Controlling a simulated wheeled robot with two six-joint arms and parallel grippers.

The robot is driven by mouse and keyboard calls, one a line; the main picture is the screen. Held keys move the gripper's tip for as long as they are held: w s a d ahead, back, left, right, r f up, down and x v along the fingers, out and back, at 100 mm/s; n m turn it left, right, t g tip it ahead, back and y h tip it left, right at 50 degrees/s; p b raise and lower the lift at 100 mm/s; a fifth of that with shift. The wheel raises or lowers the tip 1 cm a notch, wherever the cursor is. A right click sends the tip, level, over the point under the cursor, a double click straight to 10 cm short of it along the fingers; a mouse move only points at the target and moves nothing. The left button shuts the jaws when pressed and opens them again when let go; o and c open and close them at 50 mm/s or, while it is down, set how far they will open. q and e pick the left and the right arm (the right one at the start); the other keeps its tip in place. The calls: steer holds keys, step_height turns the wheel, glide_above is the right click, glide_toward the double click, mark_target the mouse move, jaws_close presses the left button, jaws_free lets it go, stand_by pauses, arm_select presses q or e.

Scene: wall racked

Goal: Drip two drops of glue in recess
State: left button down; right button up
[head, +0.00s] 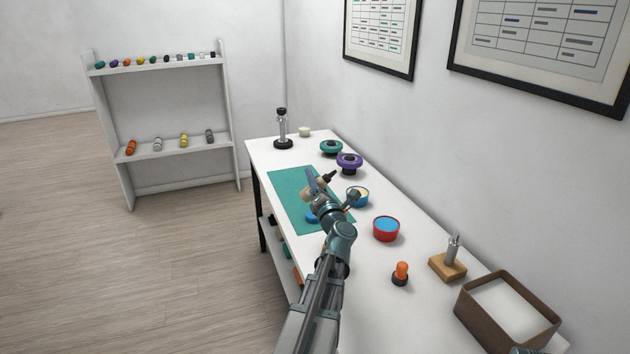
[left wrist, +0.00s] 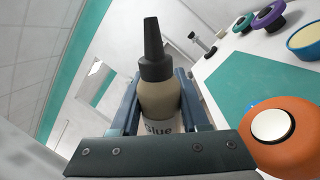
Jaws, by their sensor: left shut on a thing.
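A glue bottle, beige with a dark cone nozzle and lettering reading "lue", is in the left wrist view (left wrist: 160,100). My left gripper (head: 318,184) is shut on it, its fingers on both sides of the body. In the head view the bottle's dark nozzle (head: 330,176) points up and right, tilted, above the green mat (head: 288,190). An orange round piece (left wrist: 290,140) with a pale disc in its middle is close at the lower right of the wrist view. I cannot make out a recess for certain.
Along the table stand a teal ring (head: 331,147), a purple ring (head: 349,162), a blue tub (head: 359,203), a red tub (head: 386,236), an orange knob (head: 401,271) and a brown box (head: 471,313). A blue piece (head: 311,216) on the mat is partly hidden by my arm.

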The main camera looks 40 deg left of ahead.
arm_select(q)
step_height(320, 180, up, 4)
steer(key=p, duration=0.3)
steer(key=shift+f, duration=0.2)
steer(key=shift+n+g+h+p, duration=0.2)
steer(key=shift+n+g+p, duration=0.4)
steer(key=shift+n, duration=1.15)
steer(key=shift+n+g+h+p, duration=0.25)
steer(key=shift+n+p, duration=0.55)
steer(key=shift+n, duration=1)
steer(key=shift+n+g+h+p, duration=0.15)
steer(key=shift+n+g+p, duration=0.45)
steer(key=shift+n, duration=1.15)
